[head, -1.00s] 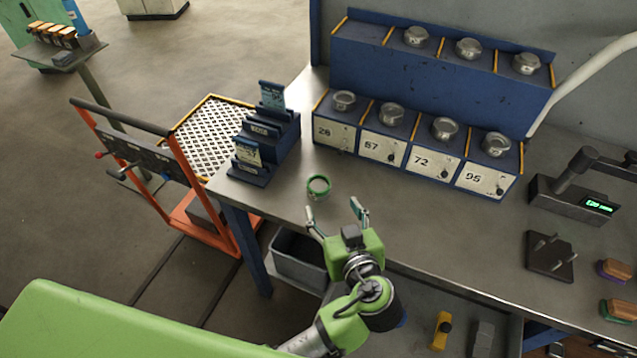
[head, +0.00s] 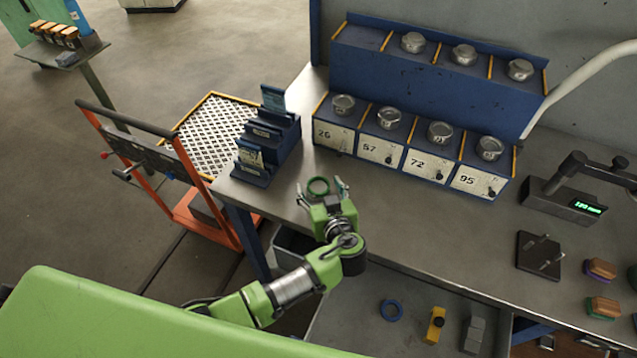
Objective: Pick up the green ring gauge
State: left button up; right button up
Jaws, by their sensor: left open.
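The green ring gauge (head: 318,186) lies on the metal bench top, near its front edge and to the right of the blue card rack. My left gripper (head: 321,188) is open, with one finger to each side of the ring in the picture. The ring shows between the fingertips; I cannot tell whether they touch it. My right gripper is not in view.
The blue card rack (head: 268,150) stands left of the ring. A blue drawer unit (head: 409,155) with metal knobs stands behind. A display device (head: 563,201) is at right. A lower shelf holds a blue ring (head: 391,310) and a yellow block (head: 435,325). An orange cart (head: 207,216) stands left.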

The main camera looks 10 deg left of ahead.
pick_arm(q)
jog(key=c, duration=1.4)
jog(key=shift+r, duration=0.15)
